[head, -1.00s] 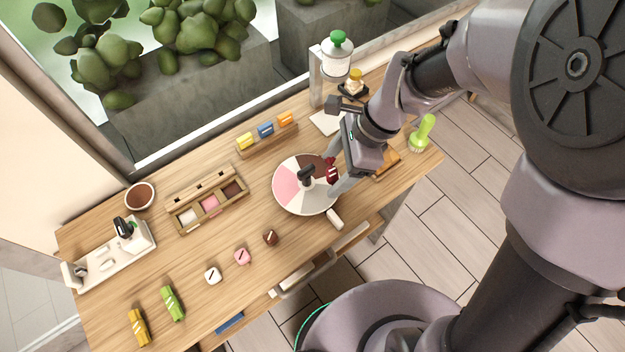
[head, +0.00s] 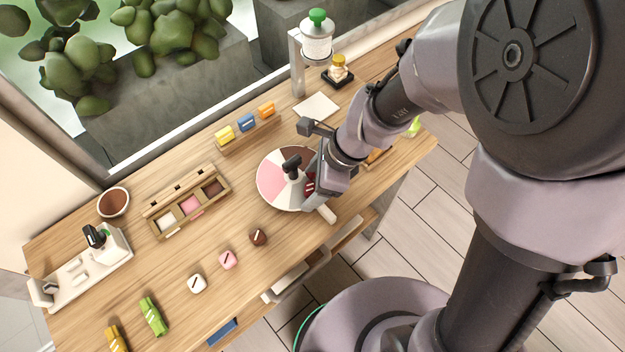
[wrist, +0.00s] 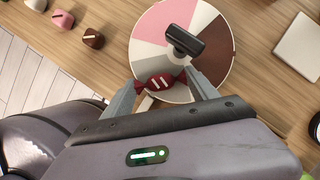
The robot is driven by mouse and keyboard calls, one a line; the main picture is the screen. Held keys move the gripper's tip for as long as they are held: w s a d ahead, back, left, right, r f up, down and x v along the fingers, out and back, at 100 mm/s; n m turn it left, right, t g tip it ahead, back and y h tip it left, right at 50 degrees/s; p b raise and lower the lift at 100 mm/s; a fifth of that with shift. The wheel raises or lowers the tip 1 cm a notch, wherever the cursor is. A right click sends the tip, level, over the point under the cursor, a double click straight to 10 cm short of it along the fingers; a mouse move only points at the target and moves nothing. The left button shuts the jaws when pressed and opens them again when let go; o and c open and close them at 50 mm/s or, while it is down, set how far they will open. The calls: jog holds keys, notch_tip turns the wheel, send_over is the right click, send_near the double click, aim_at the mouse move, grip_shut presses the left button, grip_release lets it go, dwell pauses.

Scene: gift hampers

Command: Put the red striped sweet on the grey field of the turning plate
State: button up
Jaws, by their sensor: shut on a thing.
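My gripper (wrist: 161,83) is shut on the red striped sweet (wrist: 160,82), a dark red wrapped sweet with a pale stripe, held crosswise between the fingers. In the head view the sweet (head: 310,184) is partly hidden by my gripper (head: 311,190). It is at the right side of the round turning plate (head: 268,178), and I cannot tell whether it touches the plate. The plate has pink, cream, brown and pale fields and a black-topped central knob (wrist: 184,41).
The plate's pale handle (head: 326,214) sticks out front right. White (head: 197,284), pink (head: 228,260) and brown (head: 258,237) cubes lie in front. A compartment box (head: 152,222) stands left, a rack of coloured sweets (head: 248,134) behind. A white card (head: 316,106) lies back right.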

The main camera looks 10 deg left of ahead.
jog(key=o, duration=1.5)
jog(key=shift+c, duration=0.2)
